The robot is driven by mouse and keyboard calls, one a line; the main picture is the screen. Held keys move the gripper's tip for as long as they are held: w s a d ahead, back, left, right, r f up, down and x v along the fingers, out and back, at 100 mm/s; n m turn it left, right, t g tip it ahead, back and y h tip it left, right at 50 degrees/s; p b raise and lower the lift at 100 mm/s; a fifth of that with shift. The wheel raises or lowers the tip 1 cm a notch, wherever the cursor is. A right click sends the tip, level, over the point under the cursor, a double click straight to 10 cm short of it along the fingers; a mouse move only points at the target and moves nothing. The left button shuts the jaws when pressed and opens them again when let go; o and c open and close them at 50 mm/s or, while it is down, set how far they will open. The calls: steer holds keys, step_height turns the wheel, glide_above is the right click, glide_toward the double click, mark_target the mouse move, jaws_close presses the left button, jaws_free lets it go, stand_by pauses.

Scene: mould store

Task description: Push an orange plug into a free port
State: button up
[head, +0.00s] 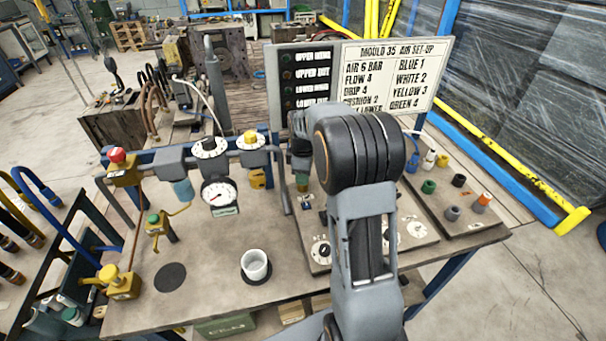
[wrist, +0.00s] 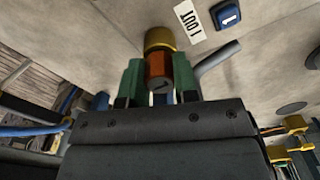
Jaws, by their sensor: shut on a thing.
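My gripper (head: 302,178) points down at the left edge of the plate with dials (head: 318,262). In the wrist view its green fingers (wrist: 159,82) are shut on an orange plug (wrist: 159,66). A wider yellow collar (wrist: 159,39) shows at the plug's far end; I cannot tell whether it belongs to the plug or to a port. A blue square marked 1 (wrist: 229,17) and an OUT label (wrist: 188,22) are close by. In the head view another orange piece (head: 484,198) stands on the right-hand board. My arm hides part of the plate.
A sign board (head: 395,75) stands behind. A pipe with gauges (head: 220,194) runs along the back left of the bench. A white cup (head: 255,265) stands at the front. Several coloured pieces, one green (head: 429,186), stand on the right board.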

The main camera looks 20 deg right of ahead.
steer(key=shift+f, duration=0.1)
steer(key=shift+c, duration=0.3)
steer(key=o, duration=1.5)
steer(key=shift+c, duration=0.2)
steer(key=shift+r, duration=0.2)
steer(key=shift+r+p, duration=2.95)
steer(key=shift+r, duration=0.7)
